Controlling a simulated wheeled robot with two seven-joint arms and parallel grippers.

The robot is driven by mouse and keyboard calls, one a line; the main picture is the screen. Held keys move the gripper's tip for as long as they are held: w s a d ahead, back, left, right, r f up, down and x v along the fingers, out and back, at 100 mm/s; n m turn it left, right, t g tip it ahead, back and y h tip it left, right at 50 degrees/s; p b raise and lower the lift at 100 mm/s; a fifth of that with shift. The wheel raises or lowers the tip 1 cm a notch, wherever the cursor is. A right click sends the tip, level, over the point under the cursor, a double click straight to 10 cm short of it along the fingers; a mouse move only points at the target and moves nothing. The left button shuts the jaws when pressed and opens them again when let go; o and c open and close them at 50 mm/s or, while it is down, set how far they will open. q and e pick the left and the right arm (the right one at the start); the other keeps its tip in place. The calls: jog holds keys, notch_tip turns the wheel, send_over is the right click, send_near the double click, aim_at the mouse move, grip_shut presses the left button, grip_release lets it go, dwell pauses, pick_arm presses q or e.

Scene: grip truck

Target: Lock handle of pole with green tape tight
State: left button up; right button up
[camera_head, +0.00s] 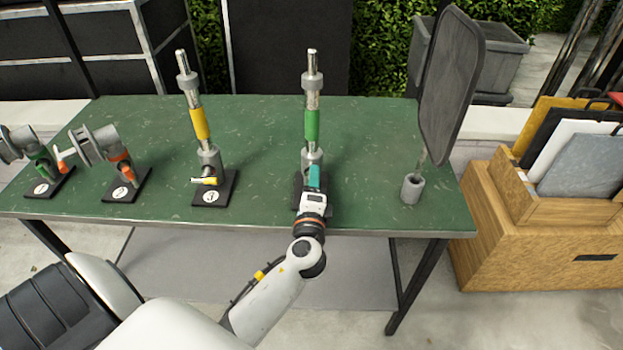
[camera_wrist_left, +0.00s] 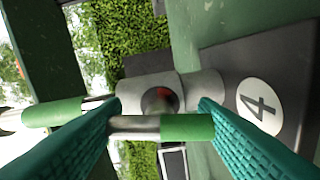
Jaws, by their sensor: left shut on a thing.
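The pole with green tape (camera_head: 311,125) stands upright in a grey clamp on a dark base plate at the table's front edge. In the left wrist view its green tape (camera_wrist_left: 52,112) shows at the left and the plate (camera_wrist_left: 232,75) is labelled 4. The lock handle, with a green grip (camera_wrist_left: 187,127), crosses the grey clamp between the teal fingers. My left gripper (camera_head: 314,180) is shut on this handle, with a finger at each end. In the head view the gripper hides the handle. My right gripper is not in view.
A yellow-taped pole (camera_head: 200,124) on a similar base stands to the left on the green table (camera_head: 255,150). Two lower clamps, orange (camera_head: 123,172) and green (camera_head: 42,160), are farther left. A dark panel (camera_head: 450,85) on a grey stand and a wooden crate (camera_head: 540,235) are right.

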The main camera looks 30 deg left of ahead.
pick_arm(q)
jog(key=m+p, duration=0.2)
jog(key=m, duration=0.2)
jog(key=m+p, duration=0.2)
jog(key=m, duration=0.1)
jog(key=shift+m, duration=0.3)
jog(key=m+p, duration=0.2)
jog(key=m, duration=0.1)
jog(key=shift+p, duration=0.3)
jog(key=shift+s+f+m+p, duration=0.1)
jog(key=shift+f+m+p, duration=0.1)
jog(key=shift+m+p, duration=1.05)
jog(key=shift+m+b, duration=0.35)
jog(key=shift+m, duration=0.2)
jog(key=o, duration=1)
